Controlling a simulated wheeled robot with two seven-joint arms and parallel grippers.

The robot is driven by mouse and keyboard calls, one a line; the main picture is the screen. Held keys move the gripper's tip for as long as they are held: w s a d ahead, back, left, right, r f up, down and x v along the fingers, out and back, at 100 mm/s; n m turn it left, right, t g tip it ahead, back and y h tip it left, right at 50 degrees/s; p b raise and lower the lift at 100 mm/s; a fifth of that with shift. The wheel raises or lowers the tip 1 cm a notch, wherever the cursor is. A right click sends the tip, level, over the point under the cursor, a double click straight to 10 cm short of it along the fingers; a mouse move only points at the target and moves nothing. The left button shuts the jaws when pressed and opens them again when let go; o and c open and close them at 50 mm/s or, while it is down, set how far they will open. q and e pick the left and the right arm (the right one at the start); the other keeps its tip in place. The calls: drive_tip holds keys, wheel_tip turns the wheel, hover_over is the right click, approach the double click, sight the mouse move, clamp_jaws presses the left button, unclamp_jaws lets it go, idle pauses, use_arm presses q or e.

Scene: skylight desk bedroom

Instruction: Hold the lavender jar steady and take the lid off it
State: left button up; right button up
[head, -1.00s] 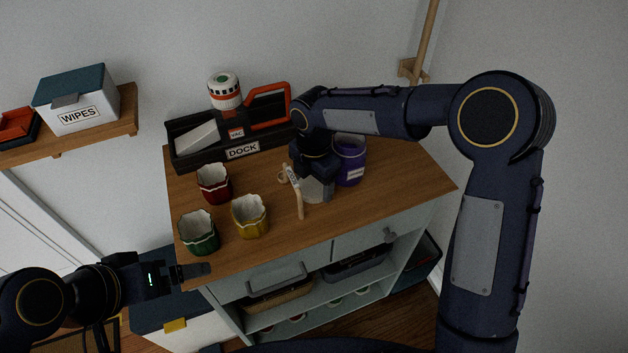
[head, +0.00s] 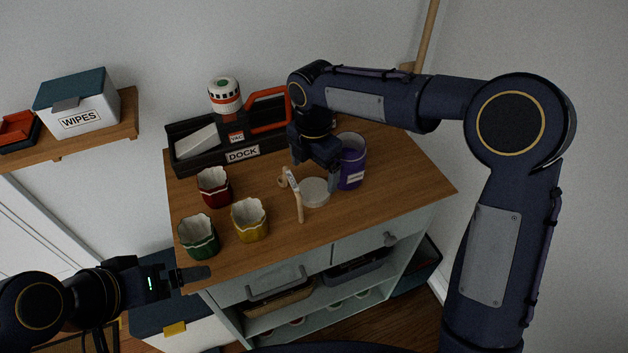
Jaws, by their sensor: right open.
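The purple jar (head: 352,168) with a small white label stands upright at the right back of the wooden cabinet top; its top looks open. A pale round lid (head: 316,193) lies flat on the wood, in front and to the left of the jar. My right gripper (head: 315,172) is open and empty, pointing down just above and behind the lid, with one finger close to the jar's left side. My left gripper (head: 192,274) is out at the cabinet's front left edge, away from the jar; its finger opening does not show clearly.
A cream-handled tool (head: 298,198) lies left of the lid. Red (head: 214,188), yellow (head: 249,220) and green (head: 199,237) cups stand at the left. A dark dock (head: 240,153) with a red-handled vacuum is at the back. The front right of the wooden top (head: 400,190) is clear.

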sight(314, 189)
wheel_tip(314, 189, up, 6)
drive_tip(key=s+d+r+m+t+y, duration=0.1)
drive_tip(key=s+d+r+m, duration=0.3)
drive_tip(key=s+d+m, duration=0.4)
drive_tip(key=s+d+f+m+t+y, duration=0.1)
drive_tip(key=s+d+m, duration=0.3)
drive_tip(key=s+m, duration=0.4)
drive_tip(key=s+d+f+m+t+y, duration=0.1)
drive_tip(key=s+d+f+m+t, duration=0.2)
drive_tip(key=s+m, duration=0.6)
drive_tip(key=d+f+m, duration=0.1)
drive_tip(key=m, duration=0.1)
drive_tip(key=shift+s+d+f+m+t+y, duration=0.2)
drive_tip(key=shift+s+d+m+t+y, duration=0.1)
drive_tip(key=shift+m+y, duration=0.1)
